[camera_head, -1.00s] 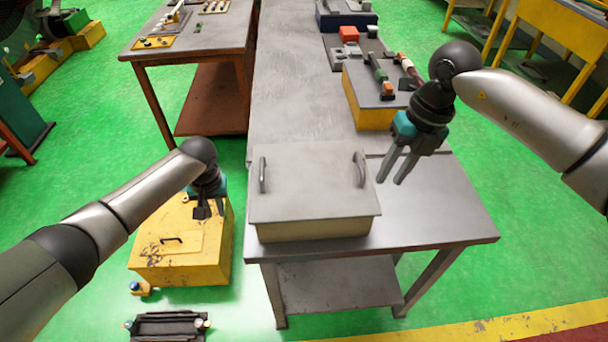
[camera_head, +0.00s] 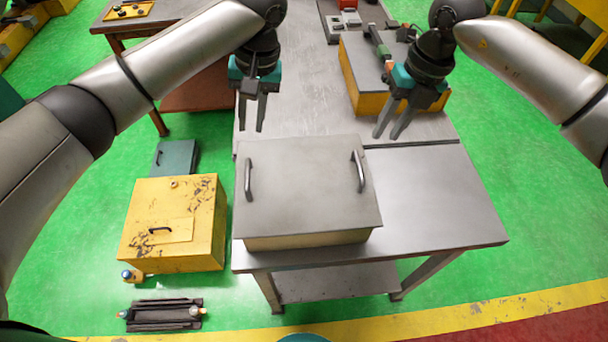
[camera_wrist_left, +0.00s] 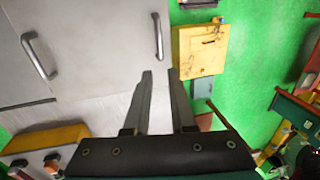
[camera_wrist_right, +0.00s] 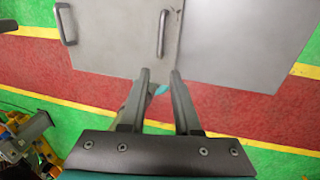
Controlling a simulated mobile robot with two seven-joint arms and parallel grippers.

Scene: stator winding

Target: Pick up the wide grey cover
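The wide grey cover (camera_head: 305,188) lies flat on a low yellowish box at the near end of the grey table. It has an upright metal handle near its left edge (camera_head: 249,179) and another near its right edge (camera_head: 358,172). The cover also shows in the left wrist view (camera_wrist_left: 95,40) and the right wrist view (camera_wrist_right: 115,35). My left gripper (camera_head: 252,128) is open and empty, above the table just behind the cover's left handle. My right gripper (camera_head: 387,134) is open and empty, above and right of the right handle. Neither touches the cover.
A yellow box with a grey top (camera_head: 352,82) stands on the table behind the cover, with tools on it. The table (camera_head: 440,190) is clear right of the cover. A yellow cabinet (camera_head: 200,230) stands on the floor at left, beside a dark tray (camera_head: 163,316).

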